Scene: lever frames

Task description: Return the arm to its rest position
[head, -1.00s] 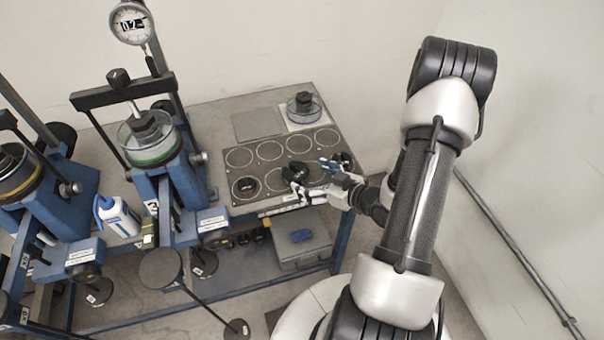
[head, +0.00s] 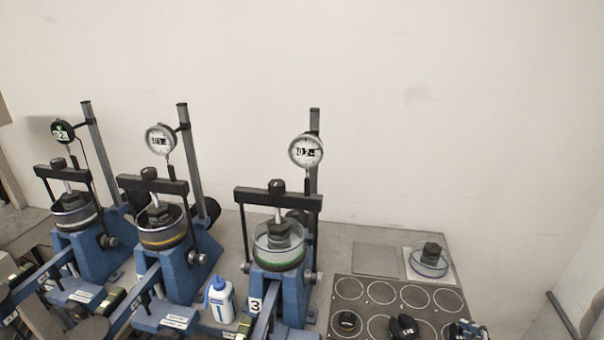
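Only what looks like a small bluish tip of my gripper (head: 468,328) shows, at the bottom edge of the head view, low over the right front of the dark plate with marked circles (head: 385,293). The rest of my gripper and my arm are out of the frame. Whether the fingers are open or shut, or hold anything, cannot be made out.
Three blue lever frames with dial gauges (head: 306,151) stand left of the plate. A white bottle with a blue cap (head: 220,302) stands between two of them. A clear dish with a black knob (head: 431,259) sits on a pale square behind the plate. The wall behind is bare.

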